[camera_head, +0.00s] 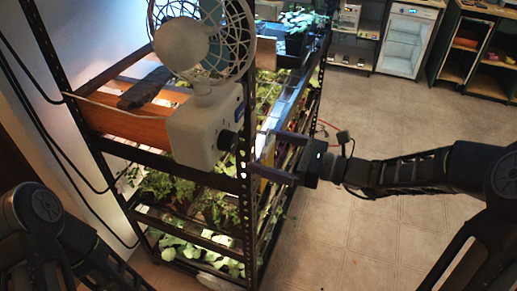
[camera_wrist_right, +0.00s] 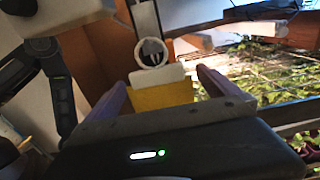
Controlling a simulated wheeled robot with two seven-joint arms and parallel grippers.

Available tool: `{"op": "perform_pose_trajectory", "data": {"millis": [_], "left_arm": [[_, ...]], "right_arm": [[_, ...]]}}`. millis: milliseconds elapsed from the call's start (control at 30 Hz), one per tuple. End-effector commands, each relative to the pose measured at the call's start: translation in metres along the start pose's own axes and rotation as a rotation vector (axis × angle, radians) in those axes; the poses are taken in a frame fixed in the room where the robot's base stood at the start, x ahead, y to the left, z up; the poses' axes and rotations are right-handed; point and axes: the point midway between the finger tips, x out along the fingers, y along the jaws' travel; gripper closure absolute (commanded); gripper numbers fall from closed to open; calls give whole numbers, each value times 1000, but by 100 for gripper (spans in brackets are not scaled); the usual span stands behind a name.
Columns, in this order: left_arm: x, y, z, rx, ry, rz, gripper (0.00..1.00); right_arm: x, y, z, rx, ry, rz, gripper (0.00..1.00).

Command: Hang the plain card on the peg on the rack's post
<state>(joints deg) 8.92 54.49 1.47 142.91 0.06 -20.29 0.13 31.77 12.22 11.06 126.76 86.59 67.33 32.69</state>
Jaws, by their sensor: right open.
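In the right wrist view, a yellow card (camera_wrist_right: 160,97) with a white upper part sits between the fingers of my right gripper (camera_wrist_right: 163,92). A pale ring (camera_wrist_right: 137,52) stands above the card, in front of the rack's post (camera_wrist_right: 146,18). Something dark shows inside the ring, probably the peg; I cannot tell for sure that the ring hangs on it. The fingers are apart, one on each side of the card. In the head view, my right gripper (camera_head: 264,160) is open at the rack's front post (camera_head: 246,225). My left gripper is out of view.
A white fan (camera_head: 193,45) on a grey box (camera_head: 202,125) stands just left of the post. Plants fill the rack's shelves (camera_head: 190,237). Tiled floor (camera_head: 370,230) is clear to the right. Cabinets (camera_head: 407,42) stand at the back.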

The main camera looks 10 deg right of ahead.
Motion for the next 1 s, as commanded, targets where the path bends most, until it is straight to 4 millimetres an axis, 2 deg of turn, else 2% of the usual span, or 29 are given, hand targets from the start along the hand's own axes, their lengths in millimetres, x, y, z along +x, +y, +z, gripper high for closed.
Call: {"op": "perform_pose_trajectory", "data": {"millis": [100, 300, 867, 933, 1000], "left_arm": [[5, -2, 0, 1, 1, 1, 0], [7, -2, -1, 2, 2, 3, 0], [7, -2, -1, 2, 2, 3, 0], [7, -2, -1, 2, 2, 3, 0], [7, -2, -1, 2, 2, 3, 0]], "right_arm": [[-22, -1, -2, -2, 2, -4, 0], [-46, 0, -1, -2, 0, -1, 0], [-49, 0, 0, -7, 1, 0, 0], [-49, -3, -4, -26, 17, -11, 0], [-49, -7, -16, -60, 67, -25, 0]]}}
